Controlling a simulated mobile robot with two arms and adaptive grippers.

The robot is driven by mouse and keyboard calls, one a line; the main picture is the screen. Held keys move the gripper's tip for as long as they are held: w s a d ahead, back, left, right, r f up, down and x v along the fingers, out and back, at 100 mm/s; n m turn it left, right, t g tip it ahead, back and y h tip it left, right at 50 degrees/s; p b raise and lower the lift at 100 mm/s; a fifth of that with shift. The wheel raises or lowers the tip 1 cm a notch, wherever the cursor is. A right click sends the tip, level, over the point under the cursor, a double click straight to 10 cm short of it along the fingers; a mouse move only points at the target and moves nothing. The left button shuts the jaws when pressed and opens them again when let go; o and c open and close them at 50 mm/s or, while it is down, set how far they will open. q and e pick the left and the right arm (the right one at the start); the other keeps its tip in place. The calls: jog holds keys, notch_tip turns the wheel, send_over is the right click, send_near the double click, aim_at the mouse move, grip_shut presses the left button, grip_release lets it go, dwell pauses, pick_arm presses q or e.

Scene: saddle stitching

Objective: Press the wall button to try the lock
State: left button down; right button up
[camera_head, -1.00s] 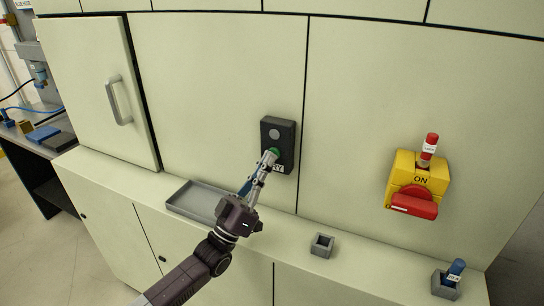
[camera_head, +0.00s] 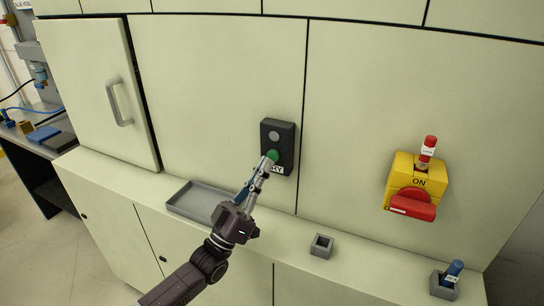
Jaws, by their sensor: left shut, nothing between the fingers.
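A black button box (camera_head: 278,139) is mounted on the cream wall panel. It has a grey round part (camera_head: 275,137) at the top and a green button (camera_head: 272,156) below it, with a partly hidden white label (camera_head: 278,170) at the bottom. My left gripper (camera_head: 265,164) reaches up from the lower left. Its fingers are shut and empty, and the tips are right at the lower edge of the green button. I cannot tell whether they touch it. My right gripper is not in view.
A yellow switch box (camera_head: 404,169) marked ON, with a red handle (camera_head: 413,207) and a red tagged padlock-like piece (camera_head: 428,150), is at right. The ledge holds a grey tray (camera_head: 183,204), an empty grey holder (camera_head: 321,246) and a holder (camera_head: 441,286) with a blue item (camera_head: 454,270).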

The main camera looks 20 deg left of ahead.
pick_arm(q)
jog(key=s+p, duration=0.2)
jog(key=s, duration=0.3)
dwell(0.3)
dwell(0.8)
